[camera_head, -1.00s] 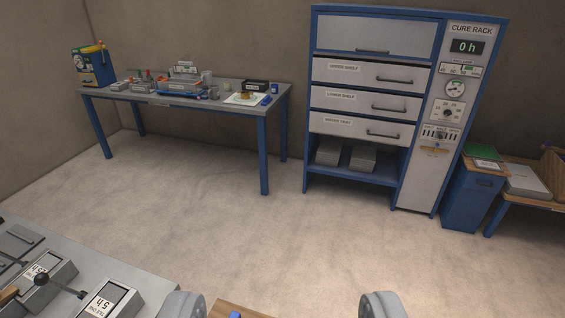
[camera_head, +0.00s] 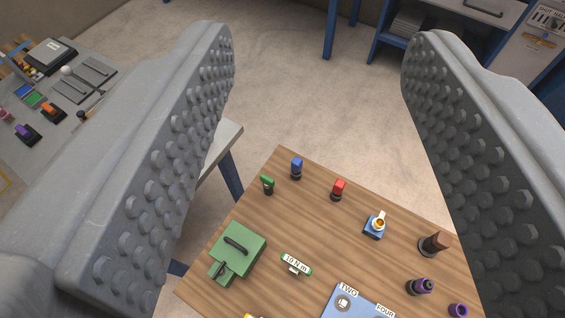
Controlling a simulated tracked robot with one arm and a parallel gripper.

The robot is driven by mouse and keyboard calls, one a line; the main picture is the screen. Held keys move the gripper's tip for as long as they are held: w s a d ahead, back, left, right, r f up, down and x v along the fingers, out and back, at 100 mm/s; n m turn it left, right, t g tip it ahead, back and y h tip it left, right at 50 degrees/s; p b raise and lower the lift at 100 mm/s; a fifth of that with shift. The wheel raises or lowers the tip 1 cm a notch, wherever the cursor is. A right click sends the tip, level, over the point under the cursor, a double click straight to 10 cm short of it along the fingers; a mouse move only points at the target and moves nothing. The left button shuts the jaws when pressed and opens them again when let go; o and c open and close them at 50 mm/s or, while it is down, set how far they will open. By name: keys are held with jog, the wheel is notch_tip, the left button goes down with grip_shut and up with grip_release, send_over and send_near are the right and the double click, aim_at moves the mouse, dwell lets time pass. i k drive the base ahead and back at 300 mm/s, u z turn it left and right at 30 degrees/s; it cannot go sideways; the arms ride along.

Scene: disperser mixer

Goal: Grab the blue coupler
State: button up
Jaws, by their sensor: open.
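A small upright piece with a blue top and a dark base, which looks like the blue coupler (camera_head: 297,167), stands near the far corner of a wooden table (camera_head: 325,235). A similar red piece (camera_head: 338,189) stands to its right, and a green-topped piece (camera_head: 267,184) stands close on its left. My gripper (camera_head: 318,40) is wide open and empty. Its two studded grey fingers fill the left and right sides of the view, with the blue piece showing in the gap between them, apart from both.
The wooden table also holds a green box (camera_head: 238,252), a "10 N.m" label stand (camera_head: 296,264), a blue-based fitting (camera_head: 376,226), a brown-topped peg (camera_head: 435,243) and purple pieces. A grey bench (camera_head: 95,95) stands left. Open floor lies beyond.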

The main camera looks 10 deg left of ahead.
aim_at(297, 164)
jog(key=z, duration=0.6)
jog(key=k, duration=1.15)
jog(key=u, duration=0.9)
jog(key=i, duration=1)
jog(key=z, duration=0.1)
